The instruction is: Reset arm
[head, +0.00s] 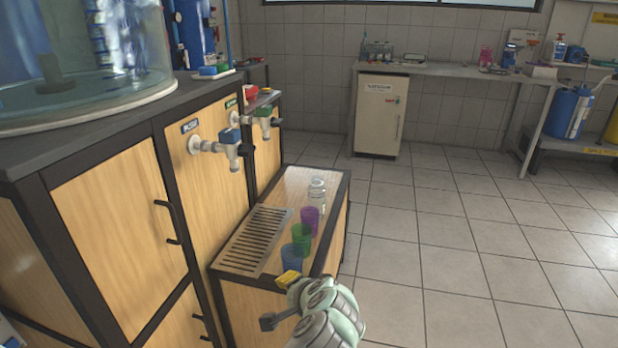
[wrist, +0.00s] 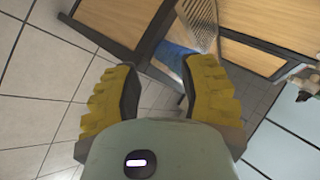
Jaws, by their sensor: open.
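My gripper (wrist: 165,85) shows in the wrist view with its two yellow fingers spread apart and nothing between them. In the head view my gripper (head: 288,279) is at the bottom middle, by the near end of the low wooden cabinet (head: 262,306). A blue cup (head: 291,258) stands closest to it on the cabinet top. Behind the blue cup stand a green cup (head: 301,238), a purple cup (head: 310,219) and a clear bottle (head: 317,192). In the wrist view a blue patch (wrist: 175,54), likely the blue cup, shows beyond the fingers.
A drain grate (head: 255,240) lies left of the cups. A blue-handled tap (head: 230,140) and a green-handled tap (head: 264,116) stick out from the tall wooden cabinet (head: 118,205). A lab bench (head: 450,70) stands at the back. The tiled floor (head: 450,240) on the right is clear.

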